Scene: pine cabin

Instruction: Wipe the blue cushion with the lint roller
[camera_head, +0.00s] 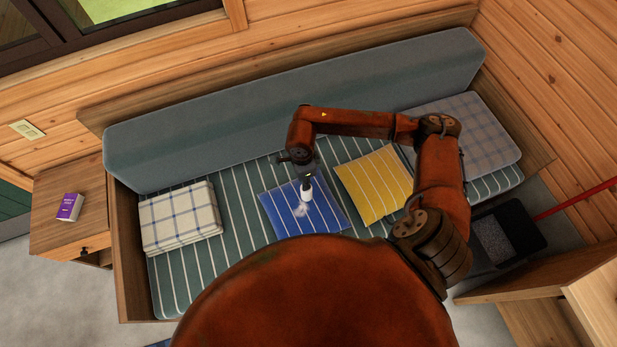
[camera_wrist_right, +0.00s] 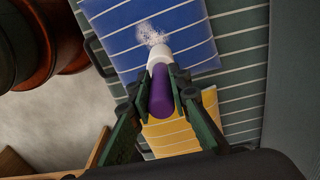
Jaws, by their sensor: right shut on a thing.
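The blue cushion (camera_head: 287,214) with white stripes lies on the bench seat, left of the yellow cushion. A pale patch of lint (camera_wrist_right: 152,33) shows on it in the right wrist view, just past the roller's white end. My right gripper (camera_wrist_right: 163,98) is shut on the purple handle of the lint roller (camera_wrist_right: 161,82). In the head view the white roller (camera_head: 305,193) is over the blue cushion, beside the pale patch; I cannot tell whether it touches. My left gripper is not in view.
A striped yellow cushion (camera_head: 372,184) lies right of the blue one. A folded checked blanket (camera_head: 180,218) is at the left, a grey plaid cushion (camera_head: 487,136) at the right. The bench backrest (camera_head: 290,110) rises behind. A purple box (camera_head: 69,207) stands on the side table (camera_head: 52,228).

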